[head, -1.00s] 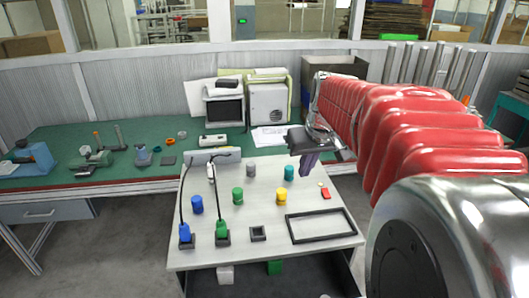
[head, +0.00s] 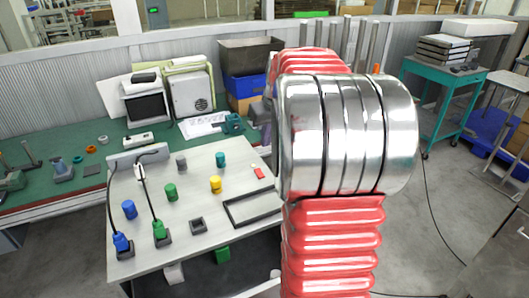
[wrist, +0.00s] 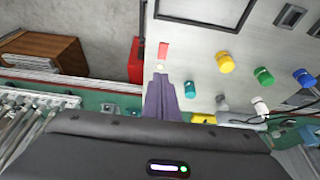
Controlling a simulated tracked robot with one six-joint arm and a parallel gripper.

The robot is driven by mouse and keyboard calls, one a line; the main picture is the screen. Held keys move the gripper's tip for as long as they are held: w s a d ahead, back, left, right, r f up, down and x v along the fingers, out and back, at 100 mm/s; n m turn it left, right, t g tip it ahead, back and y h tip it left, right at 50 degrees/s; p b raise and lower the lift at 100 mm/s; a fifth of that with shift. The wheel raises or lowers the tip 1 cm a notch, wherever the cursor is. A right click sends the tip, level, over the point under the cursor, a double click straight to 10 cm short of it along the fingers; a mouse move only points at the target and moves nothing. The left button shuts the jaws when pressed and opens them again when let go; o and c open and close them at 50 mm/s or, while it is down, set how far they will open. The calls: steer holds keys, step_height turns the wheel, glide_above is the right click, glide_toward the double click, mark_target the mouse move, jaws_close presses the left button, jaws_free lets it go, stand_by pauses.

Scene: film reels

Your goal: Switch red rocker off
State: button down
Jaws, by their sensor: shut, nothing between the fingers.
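The red rocker (head: 258,173) is a small flat red piece near the right edge of the pale table in the head view. It also shows in the wrist view (wrist: 163,51), just beyond the fingertips. Which way it is tipped is too small to tell. My gripper (wrist: 160,80) is shut, its purple fingers together and empty, with the tips pointing toward the rocker and apart from it in the picture.
The pale table (head: 190,245) carries several coloured knobs, including a yellow one (head: 215,184), a dark rectangular frame (head: 238,222), and blue (head: 122,243) and green (head: 160,230) plugs with cables. A green bench (head: 85,148) stands behind. A teal cart (head: 440,85) stands right.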

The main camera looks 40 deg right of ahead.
mark_target(259, 170)
steer(key=x, duration=1.3)
steer(key=shift+s+a+f, duration=0.1)
steer(key=shift+s+f, duration=0.15)
steer(key=shift+f, duration=0.15)
steer(key=shift+w+a, duration=0.1)
